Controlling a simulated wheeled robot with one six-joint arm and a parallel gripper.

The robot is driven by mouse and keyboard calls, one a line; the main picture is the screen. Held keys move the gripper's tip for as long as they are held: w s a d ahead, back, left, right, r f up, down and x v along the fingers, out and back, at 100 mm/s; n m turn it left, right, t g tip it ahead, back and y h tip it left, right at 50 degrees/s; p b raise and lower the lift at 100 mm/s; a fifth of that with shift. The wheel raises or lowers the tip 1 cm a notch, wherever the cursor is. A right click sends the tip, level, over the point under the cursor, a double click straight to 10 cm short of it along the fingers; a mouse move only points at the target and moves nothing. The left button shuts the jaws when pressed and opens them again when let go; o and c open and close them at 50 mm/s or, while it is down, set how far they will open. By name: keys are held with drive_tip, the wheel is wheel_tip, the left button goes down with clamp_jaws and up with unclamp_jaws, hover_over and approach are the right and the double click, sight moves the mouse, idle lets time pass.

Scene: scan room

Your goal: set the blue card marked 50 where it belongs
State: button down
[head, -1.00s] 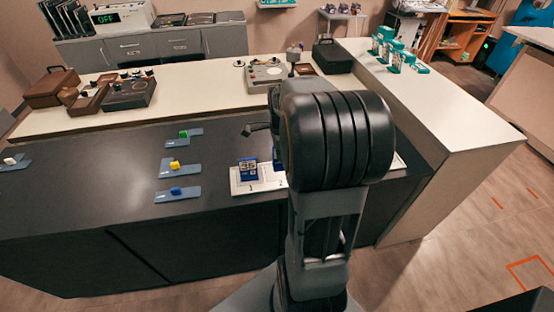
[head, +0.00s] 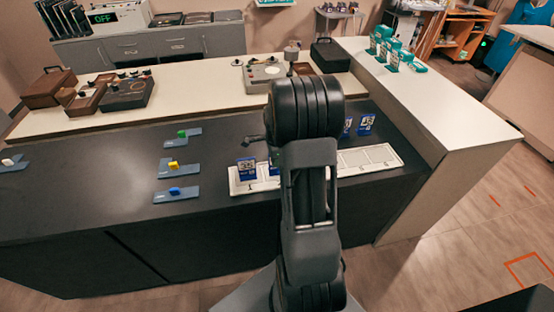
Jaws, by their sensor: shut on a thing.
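My gripper (head: 274,150) is mostly hidden behind my own arm in the head view; only a dark bit shows at the arm's left edge. Just below it shows a sliver of a blue card (head: 275,168), low over or on the white tray (head: 384,156). Its number is hidden, and I cannot see whether it touches the tray. Another blue card (head: 247,168) stands upright at the tray's left end, its number seemingly 35. Two more blue cards, the left (head: 347,126) and the right (head: 366,124), stand behind the tray, right of my arm. Their numbers are too small to read surely.
Blue-grey plates with a green block (head: 182,134), a yellow block (head: 173,165) and a blue block (head: 174,190) lie left of the tray. A white block (head: 8,161) is at far left. The dark counter (head: 90,190) between is clear. A pale raised counter (head: 190,97) runs behind.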

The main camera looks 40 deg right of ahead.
drive_tip(key=shift+f, duration=0.2)
drive_tip(key=c, duration=1.2)
unclamp_jaws()
drive_tip(key=shift+o, duration=0.2)
